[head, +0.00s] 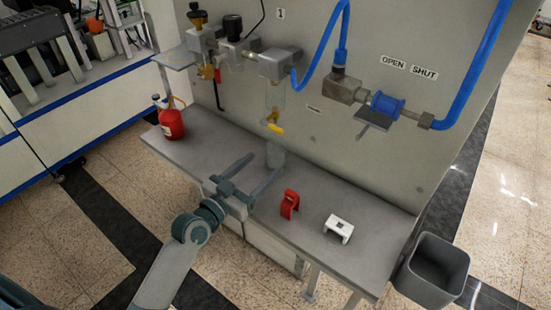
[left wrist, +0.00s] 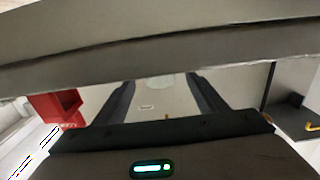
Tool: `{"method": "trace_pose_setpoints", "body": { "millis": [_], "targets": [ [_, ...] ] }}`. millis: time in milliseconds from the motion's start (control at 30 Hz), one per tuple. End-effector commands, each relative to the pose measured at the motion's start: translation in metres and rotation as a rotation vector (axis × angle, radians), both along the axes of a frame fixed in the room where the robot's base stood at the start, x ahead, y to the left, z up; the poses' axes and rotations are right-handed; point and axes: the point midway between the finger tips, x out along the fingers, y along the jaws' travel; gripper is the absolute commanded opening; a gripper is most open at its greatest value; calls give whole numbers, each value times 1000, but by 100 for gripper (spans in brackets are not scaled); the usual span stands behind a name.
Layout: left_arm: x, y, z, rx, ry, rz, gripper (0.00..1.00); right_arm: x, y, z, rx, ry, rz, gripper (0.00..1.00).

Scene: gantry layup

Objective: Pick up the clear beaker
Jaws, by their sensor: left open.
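The clear beaker (head: 276,155) stands upright on the grey bench, under the hanging clear bowl and its yellow lever. It looks greyish and see-through. My left gripper (head: 264,166) reaches in from the left with its two long fingers spread wide and empty. The right-hand finger's tip is close to the beaker in the head view; I cannot tell whether they touch. In the left wrist view the open fingers (left wrist: 167,92) show, with a pale round shape between them that I cannot surely name. My right gripper is not in view.
A red clip-like block (head: 289,204) and a white block (head: 339,228) lie on the bench (head: 225,140), right of the gripper. A red bottle (head: 171,122) stands at its left end. Filter units, a clear bowl (head: 274,97) and blue hoses hang above. A grey bin (head: 432,270) stands right.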

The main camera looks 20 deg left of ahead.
Motion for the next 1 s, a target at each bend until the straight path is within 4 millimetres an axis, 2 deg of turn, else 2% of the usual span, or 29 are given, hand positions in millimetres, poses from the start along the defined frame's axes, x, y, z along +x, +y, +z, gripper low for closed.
{"method": "trace_pose_setpoints", "body": {
  "millis": [167,367,533,1000],
  "targets": [
    [8,-3,4,-1,-2,1,65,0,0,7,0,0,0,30],
    [31,-13,9,-2,0,1,65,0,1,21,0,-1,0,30],
    [46,-17,6,-1,-1,1,65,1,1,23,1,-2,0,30],
    [48,-19,4,1,0,0,65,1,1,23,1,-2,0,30]
  ]
}}
